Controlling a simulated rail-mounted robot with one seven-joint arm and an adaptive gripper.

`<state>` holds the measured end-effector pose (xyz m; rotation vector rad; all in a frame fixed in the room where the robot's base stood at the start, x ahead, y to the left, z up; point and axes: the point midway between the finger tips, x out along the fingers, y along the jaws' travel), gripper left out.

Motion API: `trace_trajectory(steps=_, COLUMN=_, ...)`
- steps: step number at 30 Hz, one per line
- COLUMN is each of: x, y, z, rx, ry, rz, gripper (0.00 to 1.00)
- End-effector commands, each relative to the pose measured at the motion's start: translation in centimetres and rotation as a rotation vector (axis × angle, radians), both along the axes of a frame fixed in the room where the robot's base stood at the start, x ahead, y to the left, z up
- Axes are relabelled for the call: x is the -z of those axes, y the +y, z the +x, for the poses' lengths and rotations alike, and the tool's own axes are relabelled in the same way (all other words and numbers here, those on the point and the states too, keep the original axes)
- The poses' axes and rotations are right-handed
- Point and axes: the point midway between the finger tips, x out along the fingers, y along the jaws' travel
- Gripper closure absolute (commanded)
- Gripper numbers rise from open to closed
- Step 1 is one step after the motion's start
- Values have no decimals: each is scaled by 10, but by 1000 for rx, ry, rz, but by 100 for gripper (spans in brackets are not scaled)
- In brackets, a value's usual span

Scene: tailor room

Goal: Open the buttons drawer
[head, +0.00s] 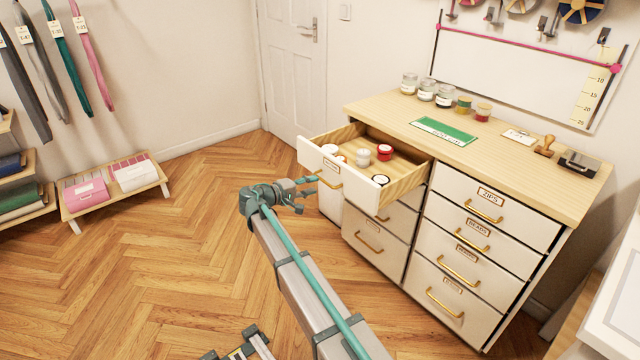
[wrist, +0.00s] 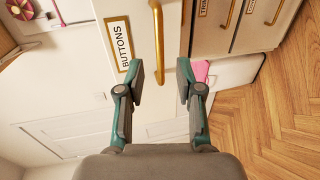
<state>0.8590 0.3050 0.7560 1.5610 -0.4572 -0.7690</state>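The buttons drawer (head: 352,177) is the top left drawer of the white cabinet. It stands pulled well out, with several small red, white and dark-lidded jars inside. In the wrist view its white front carries a label (wrist: 120,46) reading BUTTONS and a gold bar handle (wrist: 157,45). My gripper (head: 308,187) is at the drawer front, beside the handle. In the wrist view my gripper (wrist: 161,80) has its two fingers apart, with the handle's near end in the gap between the fingertips. The fingers look clear of the handle.
The right column holds more closed drawers, the top one labelled ZIPS (head: 490,197). The wooden floor (head: 190,260) left of the cabinet is largely clear.

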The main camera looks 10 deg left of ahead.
Motion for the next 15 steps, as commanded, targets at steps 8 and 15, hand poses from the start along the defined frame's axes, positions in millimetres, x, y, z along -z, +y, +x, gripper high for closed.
trace_trajectory(steps=8, x=-10, y=30, z=-31, rx=0, ry=-1, rz=1, gripper=64)
trace_trajectory(steps=15, x=-12, y=39, z=-39, rx=0, ry=-1, rz=1, gripper=64)
